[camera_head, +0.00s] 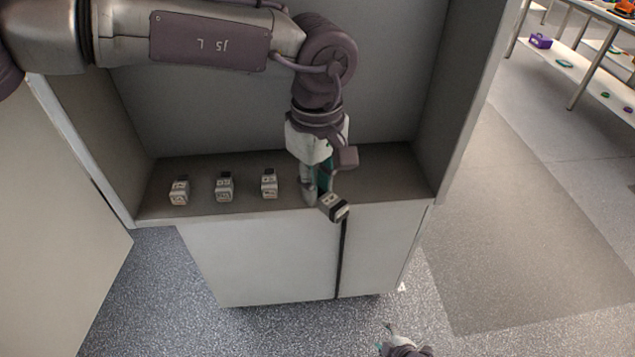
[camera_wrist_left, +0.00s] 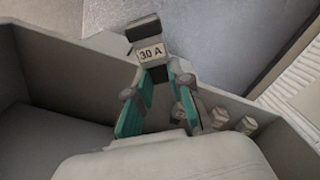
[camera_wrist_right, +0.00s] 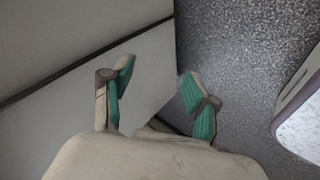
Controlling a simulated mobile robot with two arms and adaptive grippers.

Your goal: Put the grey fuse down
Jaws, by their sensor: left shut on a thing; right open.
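My left gripper (camera_head: 318,190) is shut on the grey fuse (camera_head: 334,207) and holds it, tilted, near the front edge of the cabinet shelf (camera_head: 385,180). In the left wrist view the fuse (camera_wrist_left: 150,52) sits between the fingertips, with a white "30 A" label and a dark end. I cannot tell whether it touches the shelf. My right gripper (camera_head: 392,332) is low at the bottom of the head view, in front of the cabinet. In the right wrist view its fingers (camera_wrist_right: 152,85) are apart and empty.
Three similar fuses stand in a row on the shelf: left (camera_head: 179,190), middle (camera_head: 224,186) and right (camera_head: 269,183). The shelf is bare right of my left gripper. Cabinet side walls (camera_head: 465,100) bound it, and an open door (camera_head: 60,200) stands at left.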

